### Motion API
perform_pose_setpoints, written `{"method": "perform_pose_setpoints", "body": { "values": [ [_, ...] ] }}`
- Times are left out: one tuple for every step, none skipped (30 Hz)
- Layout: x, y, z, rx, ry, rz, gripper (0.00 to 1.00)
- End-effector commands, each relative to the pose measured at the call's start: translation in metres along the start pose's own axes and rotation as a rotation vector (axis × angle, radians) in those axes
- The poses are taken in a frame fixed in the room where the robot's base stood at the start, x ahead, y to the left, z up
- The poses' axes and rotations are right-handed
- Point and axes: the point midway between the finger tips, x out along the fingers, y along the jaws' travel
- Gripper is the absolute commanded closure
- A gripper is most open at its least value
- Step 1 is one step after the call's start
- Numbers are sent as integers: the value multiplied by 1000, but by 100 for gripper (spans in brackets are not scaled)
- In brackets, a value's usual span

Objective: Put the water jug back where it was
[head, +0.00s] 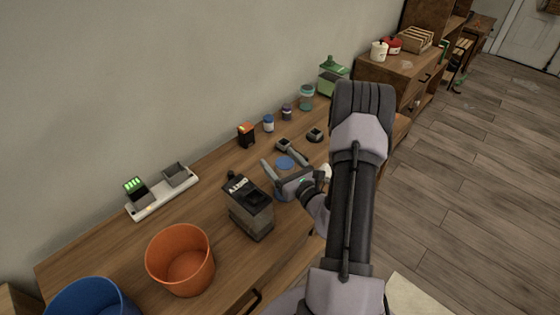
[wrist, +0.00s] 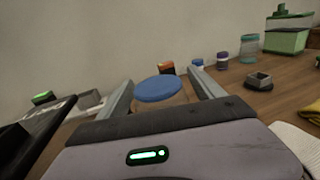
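A clear container with a round blue lid, which I take to be the water jug (head: 284,163), stands upright over the wooden table. My gripper (head: 279,161) reaches in from the right with its two fingers spread on either side of it. In the wrist view, the blue lid (wrist: 158,90) lies between the two grey fingers (wrist: 160,88). A narrow gap shows between lid and right finger. The clear body below is mostly hidden by my gripper, and contact with the fingers is not visible.
A dark box marked DIRTY (head: 250,208) stands close to my gripper. Orange (head: 180,258) and blue (head: 92,299) buckets are at lower left. A white tray (head: 163,192) lies near the wall. Small jars (head: 268,123) and a green-lidded box (head: 331,76) stand farther back.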

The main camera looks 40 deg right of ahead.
Motion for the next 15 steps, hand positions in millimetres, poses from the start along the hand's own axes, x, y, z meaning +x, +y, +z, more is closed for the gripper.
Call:
{"method": "perform_pose_setpoints", "body": {
  "values": [
    [0, 0, 0, 0, 0, 0, 21],
    [0, 0, 0, 0, 0, 0, 21],
    [0, 0, 0, 0, 0, 0, 21],
    [0, 0, 0, 0, 0, 0, 21],
    [0, 0, 0, 0, 0, 0, 21],
    [0, 0, 0, 0, 0, 0, 21],
    [0, 0, 0, 0, 0, 0, 21],
    [0, 0, 1, 0, 0, 0, 21],
    [0, 0, 2, 0, 0, 0, 21],
    [0, 0, 5, 0, 0, 0, 21],
    [-2, 0, 6, 1, 1, -1, 21],
    [-9, -1, 4, 1, 3, -3, 21],
    [-15, -2, 4, 1, 2, -4, 21],
    [-22, -2, 4, 3, 3, -4, 21],
    [-32, -2, 4, 4, 2, -5, 21]
  ]
}}
